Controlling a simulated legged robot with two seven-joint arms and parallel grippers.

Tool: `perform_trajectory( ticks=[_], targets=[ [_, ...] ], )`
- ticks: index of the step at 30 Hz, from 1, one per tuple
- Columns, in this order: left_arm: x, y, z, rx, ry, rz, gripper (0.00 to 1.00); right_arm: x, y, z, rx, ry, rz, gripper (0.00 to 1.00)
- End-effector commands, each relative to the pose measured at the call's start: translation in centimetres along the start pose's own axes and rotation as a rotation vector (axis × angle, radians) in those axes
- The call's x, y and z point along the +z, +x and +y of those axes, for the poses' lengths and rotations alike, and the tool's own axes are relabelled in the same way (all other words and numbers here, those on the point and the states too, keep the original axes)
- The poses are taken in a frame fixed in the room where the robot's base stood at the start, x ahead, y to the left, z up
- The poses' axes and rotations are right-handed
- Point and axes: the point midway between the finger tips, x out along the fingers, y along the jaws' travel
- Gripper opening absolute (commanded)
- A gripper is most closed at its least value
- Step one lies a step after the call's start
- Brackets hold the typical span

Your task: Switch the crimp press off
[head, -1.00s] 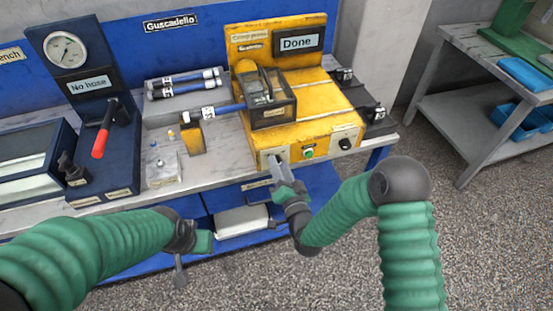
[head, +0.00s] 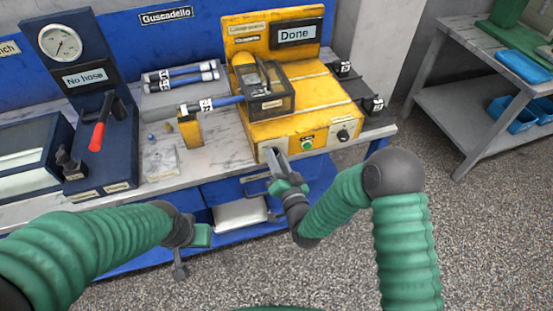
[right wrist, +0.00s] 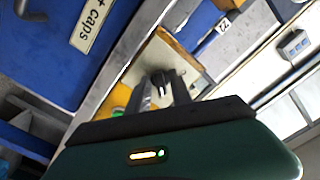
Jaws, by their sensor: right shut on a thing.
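The yellow crimp press (head: 290,110) stands on the bench, and its display (head: 296,34) reads "Done". Its front panel carries a green button (head: 307,143) and a black knob (head: 343,135). My right gripper (head: 277,157) is at the left end of this panel, its fingers hiding what is there. In the right wrist view a dark knob-like switch (right wrist: 161,84) sits between the fingers, and the gripper is shut on it. My left gripper (head: 188,250) hangs in front of the bench edge, away from the press; its finger opening is unclear.
A hose (head: 213,103) runs into the press from a yellow stand (head: 190,130). A gauge station with a red lever (head: 98,132) and a "No hose" display (head: 86,77) stands left. A grey side table (head: 450,110) is at right. The floor before the bench is clear.

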Motion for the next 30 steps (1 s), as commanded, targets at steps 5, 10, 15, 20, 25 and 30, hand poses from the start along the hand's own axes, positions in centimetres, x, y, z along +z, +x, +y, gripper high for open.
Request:
perform_trajectory(
  ticks=[5, 10, 15, 20, 25, 30],
  targets=[
    [0.1, 0.6, 0.0, 0.0, 0.0, 0.0, 0.36, 0.1, 0.0, 0.1, 0.0, -0.14, 0.0, 0.0],
    [0.3, 1.2, 0.0, 0.0, 0.0, 0.0, 0.36, 0.1, 0.0, 0.2, 0.0, -0.301, 0.0, 0.0],
    [0.4, 1.8, 0.0, 0.0, 0.0, 0.0, 0.36, 0.2, 0.0, 0.2, 0.001, -0.463, -0.001, 0.0],
    [0.6, 2.4, 0.0, 0.0, 0.0, 0.0, 0.36, 0.2, 0.0, 0.2, 0.0, -0.615, -0.001, 0.0],
    [0.7, 3.0, 0.0, 0.0, 0.0, 0.0, 0.36, 0.2, 0.0, 0.2, 0.0, -0.776, -0.001, 0.0],
    [0.8, 3.5, 0.0, 0.0, 0.0, 0.0, 0.36, 0.1, 0.0, 0.2, 0.0, -0.937, -0.001, 0.0]
  ],
)
